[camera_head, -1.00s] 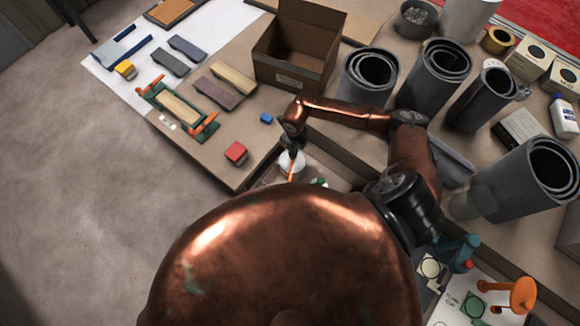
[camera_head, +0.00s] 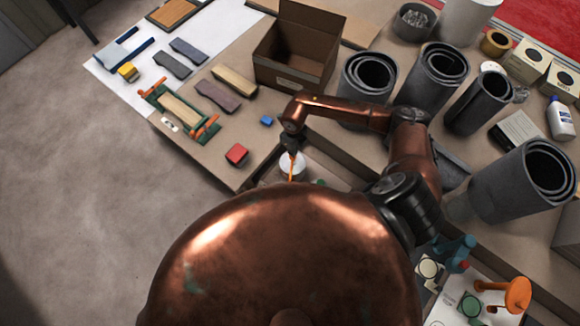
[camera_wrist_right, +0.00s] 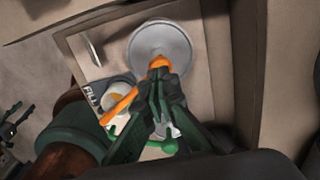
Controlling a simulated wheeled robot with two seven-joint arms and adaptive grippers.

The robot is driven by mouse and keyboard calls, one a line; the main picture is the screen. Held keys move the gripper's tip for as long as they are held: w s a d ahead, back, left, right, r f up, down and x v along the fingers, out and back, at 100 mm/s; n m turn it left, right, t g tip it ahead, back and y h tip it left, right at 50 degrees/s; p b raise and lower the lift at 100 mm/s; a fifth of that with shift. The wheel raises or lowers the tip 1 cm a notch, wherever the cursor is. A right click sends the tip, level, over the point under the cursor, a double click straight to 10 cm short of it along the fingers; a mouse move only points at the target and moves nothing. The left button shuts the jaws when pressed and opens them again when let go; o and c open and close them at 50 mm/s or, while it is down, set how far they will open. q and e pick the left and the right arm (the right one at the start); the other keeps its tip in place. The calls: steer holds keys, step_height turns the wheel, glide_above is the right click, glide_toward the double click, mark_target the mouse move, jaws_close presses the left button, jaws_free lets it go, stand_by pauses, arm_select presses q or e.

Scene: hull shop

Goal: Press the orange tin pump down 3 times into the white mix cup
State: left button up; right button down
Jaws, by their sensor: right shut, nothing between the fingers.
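The orange pump (camera_wrist_right: 159,64) stands on a pale round tin (camera_wrist_right: 160,42) in the right wrist view; its orange spout (camera_wrist_right: 121,105) points to the lower left. In the head view the pump (camera_head: 291,172) is a thin orange strip over the white tin top (camera_head: 299,165). A pale cup (camera_wrist_right: 115,101), partly hidden by the spout, sits under it on a dark "FILL" patch. My right gripper (camera_wrist_right: 158,88) is shut and empty, its fingertips over the pump head; I cannot tell if they touch. Dark prongs (camera_wrist_right: 14,122) at the far left may be my left gripper.
The tin stands in a recess beside a raised bench edge. A red block (camera_head: 237,154), a blue block (camera_head: 266,120) and an open cardboard box (camera_head: 294,48) are near. Grey rolls (camera_head: 432,78) stand to the right. A green object (camera_wrist_right: 160,146) lies below the fingers.

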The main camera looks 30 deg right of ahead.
steer(key=shift+f, duration=0.25)
stand_by(0.4)
steer(key=shift+f+b, duration=1.3)
steer(key=shift+f, duration=0.15)
steer(key=shift+r, duration=0.15)
steer(key=shift+r+p, duration=1.1)
steer(key=shift+r, duration=0.4)
steer(key=shift+f, duration=0.2)
